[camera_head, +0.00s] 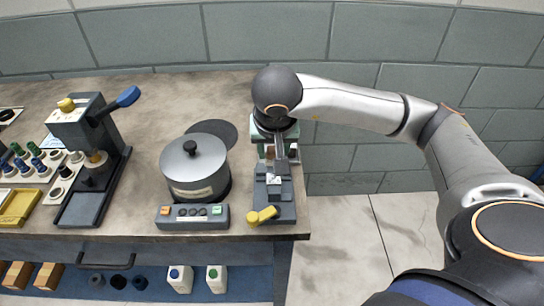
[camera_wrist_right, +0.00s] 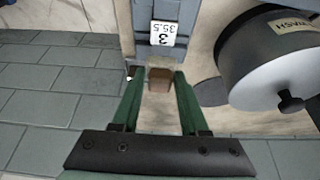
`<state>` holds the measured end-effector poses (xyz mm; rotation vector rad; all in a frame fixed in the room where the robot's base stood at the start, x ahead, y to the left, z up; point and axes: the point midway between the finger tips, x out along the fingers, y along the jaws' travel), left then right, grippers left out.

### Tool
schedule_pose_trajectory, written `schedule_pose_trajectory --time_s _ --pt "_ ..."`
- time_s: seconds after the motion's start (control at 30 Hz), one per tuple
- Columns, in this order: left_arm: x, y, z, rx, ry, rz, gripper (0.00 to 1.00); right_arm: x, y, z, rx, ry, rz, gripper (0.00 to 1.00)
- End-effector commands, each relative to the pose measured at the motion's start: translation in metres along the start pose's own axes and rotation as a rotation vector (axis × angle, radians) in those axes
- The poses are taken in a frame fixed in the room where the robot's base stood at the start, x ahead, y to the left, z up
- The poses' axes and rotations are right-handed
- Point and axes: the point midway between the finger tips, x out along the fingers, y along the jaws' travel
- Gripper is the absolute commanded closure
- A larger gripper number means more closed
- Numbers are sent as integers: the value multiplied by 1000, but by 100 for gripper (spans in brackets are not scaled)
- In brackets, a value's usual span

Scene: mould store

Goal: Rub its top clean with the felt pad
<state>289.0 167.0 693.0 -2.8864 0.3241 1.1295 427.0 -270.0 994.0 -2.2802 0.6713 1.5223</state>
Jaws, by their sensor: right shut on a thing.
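My right gripper (camera_head: 280,156) is over the right end of the bench, at the back of a grey fixture (camera_head: 285,208). In the right wrist view its green fingers (camera_wrist_right: 160,76) are on either side of a small brown block (camera_wrist_right: 159,84), which looks like the felt pad. The fixture also shows in the wrist view (camera_wrist_right: 143,22), just beyond the fingertips, with a white label (camera_wrist_right: 163,33) reading 3 and 35.5 on its top. I cannot tell whether the block touches the fixture. My left gripper is not in view.
A grey lidded pot (camera_head: 194,176) stands left of the fixture, behind a control box (camera_head: 192,216) with orange and green buttons. A yellow knob (camera_head: 262,215) is on the fixture's front. A blue-levered press (camera_head: 92,130) stands farther left. The bench ends right of the fixture.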

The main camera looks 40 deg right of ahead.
Motion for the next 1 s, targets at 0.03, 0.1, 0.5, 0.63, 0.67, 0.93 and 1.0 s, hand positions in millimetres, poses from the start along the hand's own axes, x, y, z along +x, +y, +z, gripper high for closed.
schedule_pose_trajectory --time_s 0.03,0.1,0.5,0.63,0.67,0.93,1.0 --pt "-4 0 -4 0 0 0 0 -6 1 -2 -1 -2 3 100" --pt "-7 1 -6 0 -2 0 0 -12 2 -5 1 -2 3 100" --pt "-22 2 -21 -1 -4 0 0 -45 5 -19 10 -2 6 100" --pt "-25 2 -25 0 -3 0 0 -52 6 -22 12 -2 8 100" --pt "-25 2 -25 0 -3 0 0 -53 6 -22 13 -2 8 100" --pt "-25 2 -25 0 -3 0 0 -54 7 -22 13 -2 9 100" --pt "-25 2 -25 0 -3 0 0 -54 7 -22 13 -2 8 100"
